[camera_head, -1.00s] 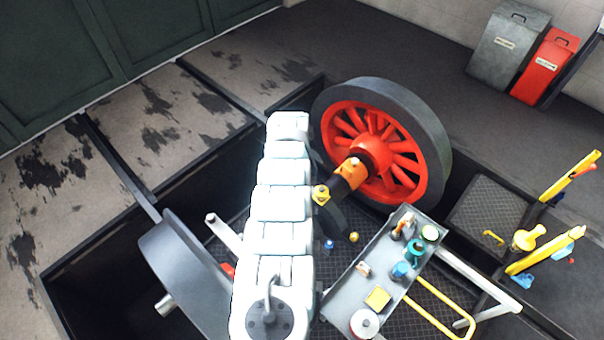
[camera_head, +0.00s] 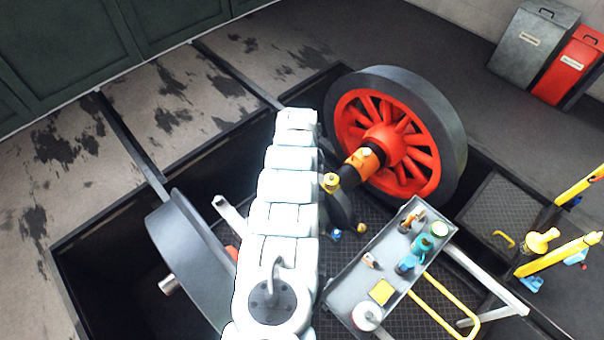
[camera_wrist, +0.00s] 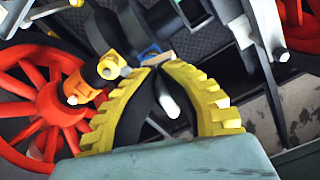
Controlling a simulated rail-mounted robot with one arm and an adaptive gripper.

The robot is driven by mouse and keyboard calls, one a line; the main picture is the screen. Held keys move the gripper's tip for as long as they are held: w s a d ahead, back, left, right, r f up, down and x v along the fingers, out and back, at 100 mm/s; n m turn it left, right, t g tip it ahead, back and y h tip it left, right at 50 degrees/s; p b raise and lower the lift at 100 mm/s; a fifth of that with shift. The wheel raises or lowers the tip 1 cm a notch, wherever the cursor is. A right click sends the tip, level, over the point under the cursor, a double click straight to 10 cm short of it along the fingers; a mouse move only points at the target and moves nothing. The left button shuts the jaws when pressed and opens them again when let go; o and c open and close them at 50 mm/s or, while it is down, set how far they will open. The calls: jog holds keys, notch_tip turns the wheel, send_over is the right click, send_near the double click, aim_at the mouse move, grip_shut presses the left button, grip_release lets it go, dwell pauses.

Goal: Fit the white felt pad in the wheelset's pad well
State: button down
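My gripper (camera_wrist: 158,66) shows in the wrist view. Its yellow ribbed fingers bow outward and their tips come close together. A small pale buff block (camera_wrist: 157,59) shows right at the tips. I cannot tell whether it is held or lies beyond, or whether it is the felt pad. The wheelset's red spoked wheel (camera_head: 394,140) stands at the right of the pit, with an orange collar (camera_head: 362,159) on its axle. A yellow fitting (camera_head: 331,183) sits nearer the arm. The pad well is not clearly distinguishable. My white arm hides the middle of the axle in the head view.
A grey tray (camera_head: 345,292) holds bottles, a yellow block (camera_head: 381,291), a white round tin (camera_head: 367,316) and a small pale-brown piece (camera_head: 370,260). A blue item (camera_head: 335,234) lies low beside the arm. A grey wheel (camera_head: 190,265) stands left. Yellow rails (camera_head: 560,253) stand right.

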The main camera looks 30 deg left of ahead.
notch_tip(320, 180, down, 9)
jog(key=s+a+n+b, duration=0.1)
jog(key=s+b, duration=0.1)
jog(key=b, duration=0.2)
jog(key=shift+s+a, duration=0.15)
jog(key=shift+a, duration=0.2)
dwell(1.3)
jog(key=shift+a+f, duration=0.1)
jog(key=shift+f, duration=0.2)
